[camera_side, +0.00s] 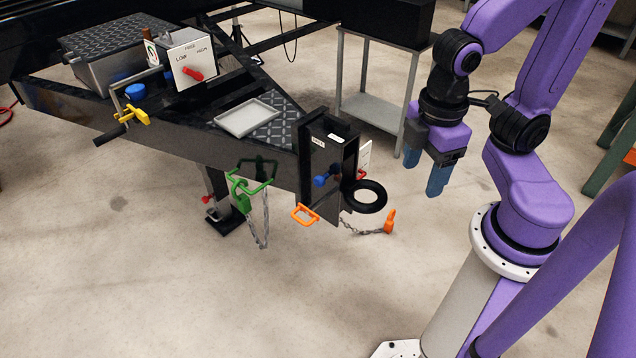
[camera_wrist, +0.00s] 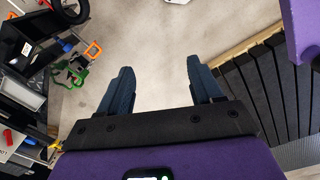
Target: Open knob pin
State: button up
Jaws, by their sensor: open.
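A blue knob (camera_side: 322,180) sticks out of the face of the black trailer coupler (camera_side: 316,145), beside a black ring (camera_side: 369,196). A second blue knob (camera_side: 135,91) sits on the trailer frame near a yellow handle (camera_side: 131,115). I cannot tell which blue knob is the knob pin. My gripper (camera_side: 423,183) is open and empty in the air to the right of the coupler, apart from it. In the wrist view my gripper's two fingers (camera_wrist: 160,70) stand wide apart over bare floor. The coupler's blue knob (camera_wrist: 67,47) shows small at upper left there.
An orange handle (camera_side: 305,214), a green lock-like piece (camera_side: 242,192) and a chained orange pin (camera_side: 389,222) hang around the coupler. A white tray (camera_side: 248,118) and a red lever on a white panel (camera_side: 192,58) are on the trailer. A metal shelf (camera_side: 378,105) stands behind.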

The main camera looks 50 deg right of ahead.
jog(key=w+a+f+m+h, duration=0.1)
jog(key=w+a+f+h, duration=0.15)
jog(key=w, duration=0.45)
jog(key=w+a+f+h, duration=0.2)
jog(key=w+f+h, duration=0.1)
jog(key=w, duration=0.4)
jog(key=w+f+t+h, duration=0.2)
jog(key=w+f+h, duration=0.2)
jog(key=w+f, duration=0.45)
jog(key=n+t+h, duration=0.1)
jog(key=t+h, duration=0.2)
jog(key=h, duration=0.1)
send_near(318, 183)
jog(key=x, duration=1.1)
jog(key=shift+d, duration=0.1)
